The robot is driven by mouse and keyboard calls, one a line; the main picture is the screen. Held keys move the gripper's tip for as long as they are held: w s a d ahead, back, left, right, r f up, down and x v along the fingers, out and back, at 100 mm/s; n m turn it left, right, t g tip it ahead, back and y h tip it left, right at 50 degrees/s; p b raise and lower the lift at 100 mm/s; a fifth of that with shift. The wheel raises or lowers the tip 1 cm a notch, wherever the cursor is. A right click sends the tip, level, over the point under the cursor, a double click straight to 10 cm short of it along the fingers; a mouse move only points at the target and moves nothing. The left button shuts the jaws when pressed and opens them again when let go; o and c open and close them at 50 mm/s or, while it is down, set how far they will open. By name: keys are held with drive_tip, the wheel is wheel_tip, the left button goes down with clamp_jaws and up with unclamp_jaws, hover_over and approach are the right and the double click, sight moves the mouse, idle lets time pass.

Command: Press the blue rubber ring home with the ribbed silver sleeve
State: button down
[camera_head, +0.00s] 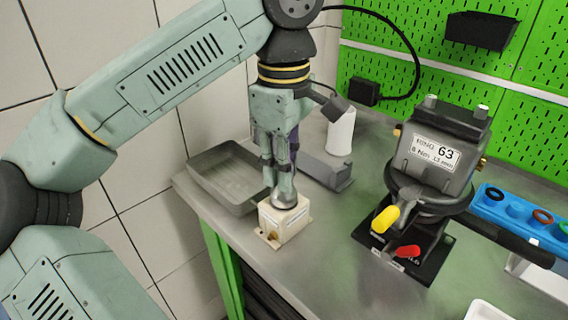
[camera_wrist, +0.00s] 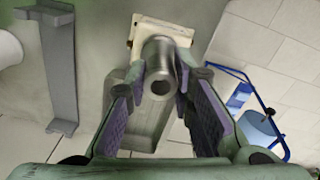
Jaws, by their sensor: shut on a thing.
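My gripper (camera_head: 284,178) points down over the front left of the metal bench and is shut on the silver sleeve (camera_head: 284,203). In the wrist view the sleeve (camera_wrist: 160,66) is a smooth-looking metal tube with an open bore, held between my fingertips (camera_wrist: 160,85). Ribs on it cannot be made out. It stands over a small cream block (camera_head: 286,229), which also shows in the wrist view (camera_wrist: 145,28). The sleeve's lower end appears to be at the block's top; whether it touches cannot be told. No blue rubber ring can be made out.
A grey tray (camera_head: 222,198) lies left of the block, with a grey bracket (camera_head: 327,171) and white cylinder (camera_head: 341,134) behind. The dark pump (camera_head: 436,155) with yellow and red handles stands right. A blue rack (camera_head: 515,212) holds several rings. Bench between block and pump is clear.

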drive_tip(key=shift+s+f, duration=0.1)
drive_tip(key=shift+f, duration=0.15)
idle(0.3)
drive_tip(key=shift+r+p, duration=0.65)
drive_tip(key=shift+p, duration=0.05)
drive_tip(key=shift+r+p, duration=2.2)
drive_tip(key=shift+r, duration=0.3)
drive_tip(key=shift+a+f, duration=0.1)
